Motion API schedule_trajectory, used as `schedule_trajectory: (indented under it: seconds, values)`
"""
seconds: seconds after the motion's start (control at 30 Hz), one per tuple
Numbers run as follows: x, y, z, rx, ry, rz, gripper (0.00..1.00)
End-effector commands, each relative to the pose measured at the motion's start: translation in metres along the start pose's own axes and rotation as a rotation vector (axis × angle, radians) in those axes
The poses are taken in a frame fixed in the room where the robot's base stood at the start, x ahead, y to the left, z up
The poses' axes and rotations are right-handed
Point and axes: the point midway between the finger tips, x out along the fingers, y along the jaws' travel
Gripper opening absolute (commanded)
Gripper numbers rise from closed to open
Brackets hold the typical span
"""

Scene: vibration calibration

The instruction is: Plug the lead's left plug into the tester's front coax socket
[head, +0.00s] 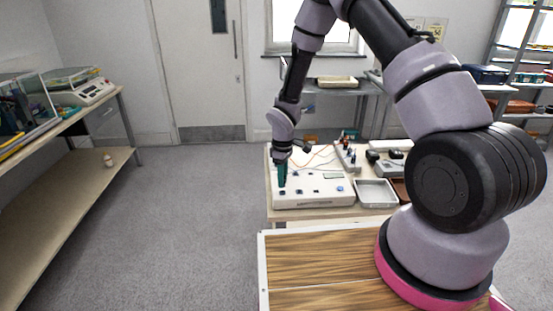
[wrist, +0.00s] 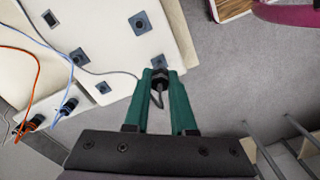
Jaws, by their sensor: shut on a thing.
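The tester is a pale box (head: 330,200) on the far table, with several dark sockets on its top; it also shows in the wrist view (wrist: 118,50). My gripper (head: 282,184) is upright over its left part. In the wrist view, my gripper's green fingers (wrist: 160,74) are shut on a black plug (wrist: 161,84) of the lead. The lead's thin grey cable (wrist: 95,72) loops from the plug and runs to the upper left. A square dark socket (wrist: 158,62) lies just beyond the fingertips, close to the tester's edge. I cannot tell whether the plug touches it.
Other sockets (wrist: 140,22) sit farther across the panel. Orange and blue leads end in dark plugs (wrist: 68,106) on a pale strip beside the tester. A grey tray (head: 377,193) stands right of the tester. A side bench (head: 60,180) is at left; floor between is clear.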

Motion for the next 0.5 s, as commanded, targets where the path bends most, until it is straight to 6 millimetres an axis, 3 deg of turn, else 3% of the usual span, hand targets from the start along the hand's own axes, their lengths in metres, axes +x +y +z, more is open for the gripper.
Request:
schedule_trajectory:
  seconds: [0.5]
  values:
    - [0.0098,0.0037,-0.0015,0.002,0.001,0.001,0.00]
